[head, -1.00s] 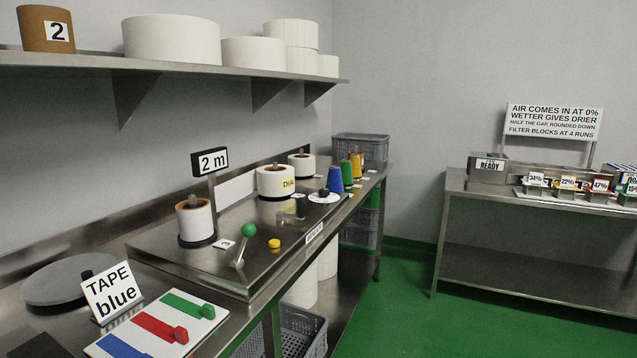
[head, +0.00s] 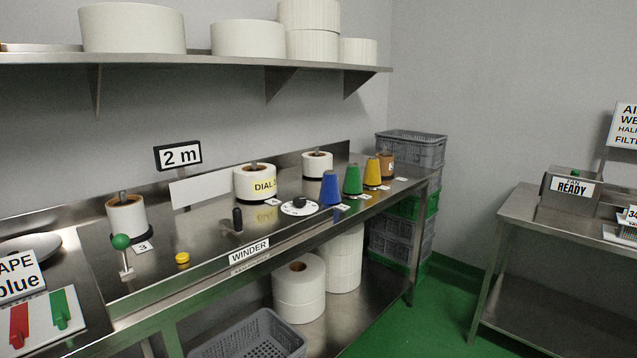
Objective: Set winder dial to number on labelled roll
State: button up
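The winder bench carries a white roll (head: 255,185) whose yellow label reads "DIAL"; the number after it is at the curved edge and I cannot read it. To its right in front is the winder dial (head: 288,209), a white disc with a black knob. The marks on its rim are too small to read, so its setting cannot be told. A "WINDER" label (head: 249,251) is on the bench's front edge. My gripper is not in view.
A green-knobbed lever (head: 121,242), yellow button (head: 182,258) and black handle (head: 237,219) stand left of the dial. Blue (head: 330,188), green (head: 353,181) and yellow (head: 373,172) cones stand right. A grey crate (head: 247,336) sits low in front. Green floor is clear at right.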

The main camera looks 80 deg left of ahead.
aim_at(299, 202)
jog(key=i, duration=1.35)
jog(key=u, duration=3.6)
